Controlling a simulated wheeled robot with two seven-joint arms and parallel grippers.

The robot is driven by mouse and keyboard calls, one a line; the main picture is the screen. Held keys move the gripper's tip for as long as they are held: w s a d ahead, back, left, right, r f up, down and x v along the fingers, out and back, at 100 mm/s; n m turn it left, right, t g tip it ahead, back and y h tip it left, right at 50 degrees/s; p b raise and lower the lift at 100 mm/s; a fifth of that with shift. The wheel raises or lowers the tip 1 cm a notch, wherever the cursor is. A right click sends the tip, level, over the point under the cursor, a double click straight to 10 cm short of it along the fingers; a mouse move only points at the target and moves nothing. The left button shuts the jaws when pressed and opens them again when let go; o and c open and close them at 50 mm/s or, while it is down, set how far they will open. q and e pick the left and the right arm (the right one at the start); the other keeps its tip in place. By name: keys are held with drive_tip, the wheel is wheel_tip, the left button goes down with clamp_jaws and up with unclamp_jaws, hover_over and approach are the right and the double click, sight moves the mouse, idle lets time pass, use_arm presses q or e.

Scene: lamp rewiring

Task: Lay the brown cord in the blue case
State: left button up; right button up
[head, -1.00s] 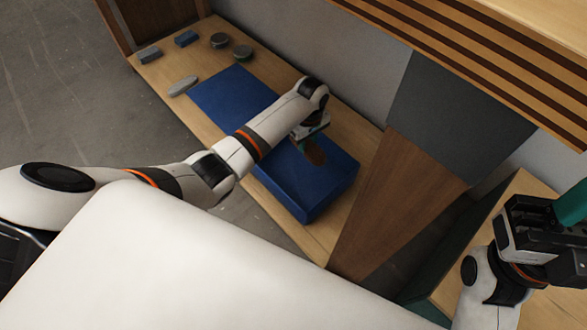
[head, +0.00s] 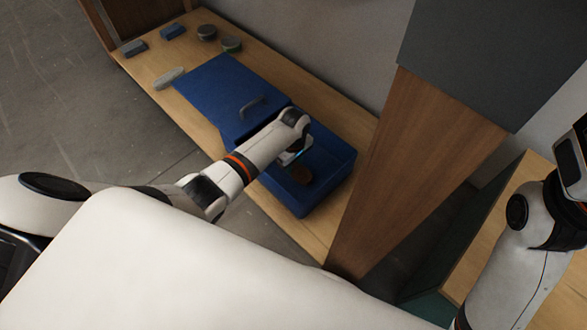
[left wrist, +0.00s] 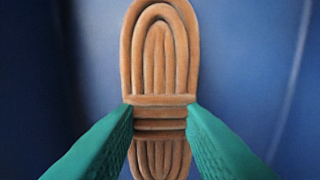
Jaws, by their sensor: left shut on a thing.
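The brown cord (left wrist: 158,50) is a flat coiled bundle with a wrapped band across its middle. In the left wrist view the green fingers of my left gripper (left wrist: 160,117) are shut on that band from both sides. In the head view my left gripper (head: 294,157) is over the open box of the blue case (head: 292,204), partly hidden by my arm.
The case lid (head: 215,88), with a grey handle (head: 252,108), lies open to the upper left. Several small blue and grey pieces are on the wooden shelf (head: 135,68) beyond it. A brown wooden panel (head: 415,165) stands to the right of the case.

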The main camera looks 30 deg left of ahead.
use_arm(q)
drive_tip(key=shift+f, duration=0.6)
drive_tip(key=shift+f, duration=0.1)
drive_tip(key=o, duration=1)
